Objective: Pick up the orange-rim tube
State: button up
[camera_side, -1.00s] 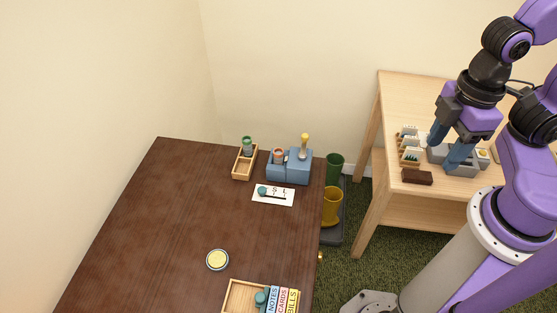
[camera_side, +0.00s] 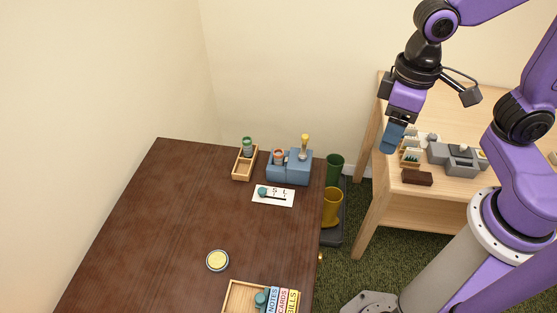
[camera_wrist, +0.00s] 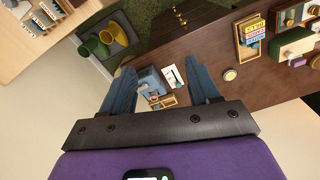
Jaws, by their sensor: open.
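The orange-rim tube (camera_side: 279,155) sits upright in the left part of a blue block (camera_side: 289,171) at the back right of the dark table. A yellow-topped piece (camera_side: 304,143) stands in the block's right part. My gripper (camera_side: 392,143) is in the air, up and to the right of the block, with blue fingers pointing down. In the wrist view, my gripper (camera_wrist: 160,68) has its fingers spread with nothing held. The blue block (camera_wrist: 147,80) shows between them there, small and far below.
A wooden tray (camera_side: 236,164) with a green-topped piece is left of the block. A white card (camera_side: 273,195) lies in front. Green and yellow boots (camera_side: 333,208) stand on the floor between the dark table (camera_side: 180,225) and the light wooden table (camera_side: 430,210). The dark table's left part is clear.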

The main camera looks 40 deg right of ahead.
jog(key=w+a+f+m, duration=0.1)
jog(key=w+a+m, duration=0.2)
jog(key=w+m, duration=0.35)
jog(key=w+a+m, duration=0.3)
jog(key=w+m, duration=0.2)
jog(key=w, duration=0.3)
jog(key=m, duration=1.2)
send_over(278, 152)
notch_tip(278, 152, down, 17)
jog(key=shift+w+d+r, duration=0.1)
jog(key=shift+f, duration=2.7)
grip_shut()
jog(key=shift+r, duration=0.15)
